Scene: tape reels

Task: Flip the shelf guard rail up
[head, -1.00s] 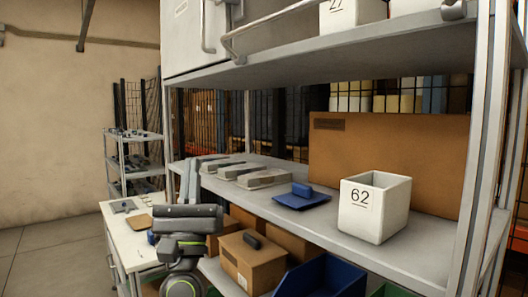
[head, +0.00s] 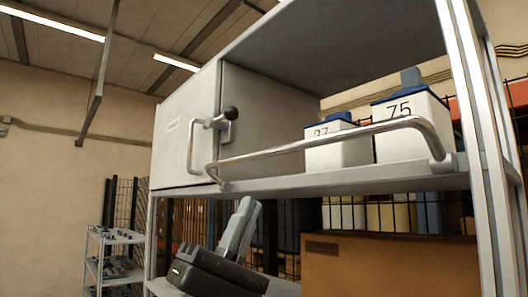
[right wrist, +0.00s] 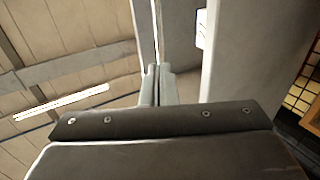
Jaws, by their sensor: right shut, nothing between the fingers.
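The guard rail (head: 320,143) is a bright bent metal bar along the front of the upper shelf (head: 400,180). Its right end meets a bracket at the shelf's right end, and its left end meets the shelf edge beside the cabinet door. My right gripper (head: 245,207) points up and to the right, below the upper shelf and the rail's left part, apart from the rail in the picture. Its fingers are together and empty, also in the right wrist view (right wrist: 157,75). My left gripper is out of view.
White bins marked 37 (head: 338,150) and 75 (head: 408,125), with blue on top, stand behind the rail. A closed cabinet (head: 175,150) with a handle and a black knob (head: 231,112) is at left.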

